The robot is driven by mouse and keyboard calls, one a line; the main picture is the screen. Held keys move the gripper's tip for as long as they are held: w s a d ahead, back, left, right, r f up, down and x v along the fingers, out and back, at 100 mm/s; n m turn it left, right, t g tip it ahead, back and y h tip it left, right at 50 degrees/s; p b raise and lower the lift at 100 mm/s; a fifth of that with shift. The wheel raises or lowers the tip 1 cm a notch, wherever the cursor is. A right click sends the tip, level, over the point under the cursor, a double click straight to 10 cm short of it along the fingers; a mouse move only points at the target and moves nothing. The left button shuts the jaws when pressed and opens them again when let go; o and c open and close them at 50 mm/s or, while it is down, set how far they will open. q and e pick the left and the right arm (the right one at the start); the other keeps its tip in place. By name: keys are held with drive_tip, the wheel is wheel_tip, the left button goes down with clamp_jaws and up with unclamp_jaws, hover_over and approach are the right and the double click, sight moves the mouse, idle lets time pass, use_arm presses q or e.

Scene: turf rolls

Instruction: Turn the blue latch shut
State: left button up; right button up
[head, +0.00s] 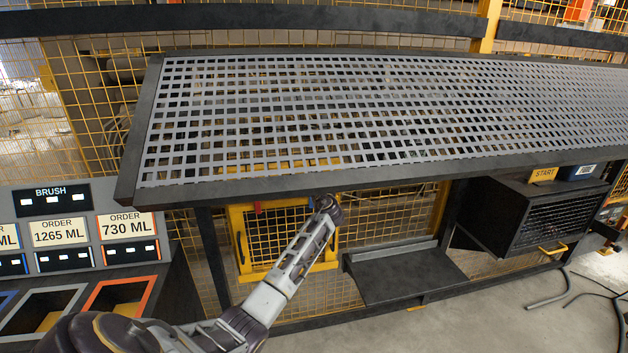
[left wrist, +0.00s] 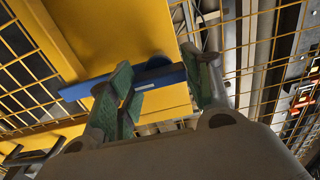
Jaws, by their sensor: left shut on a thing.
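The blue latch (left wrist: 165,80) is a bar lying in front of a yellow panel (left wrist: 125,30) in the left wrist view. It runs across between the green-padded fingers of my left gripper (left wrist: 160,88), which is shut on it. In the head view my left arm reaches up to the top right corner of a yellow-framed mesh door (head: 235,232) under the table. The fingers and the latch are hidden there behind my wrist. My right gripper is not in view.
A perforated grey table (head: 132,170) overhangs my left wrist. A dark shelf (head: 400,275) sits right of the door, and a black box with a mesh front (head: 490,215) is farther right. Order signs (head: 60,232) and bins (head: 120,285) stand at left. Hoses (head: 550,300) lie on the floor.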

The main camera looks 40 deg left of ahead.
use_arm(q)
drive_tip(key=o, duration=1.4)
drive_tip(key=shift+o, duration=0.2)
drive_tip(key=v, duration=1.2)
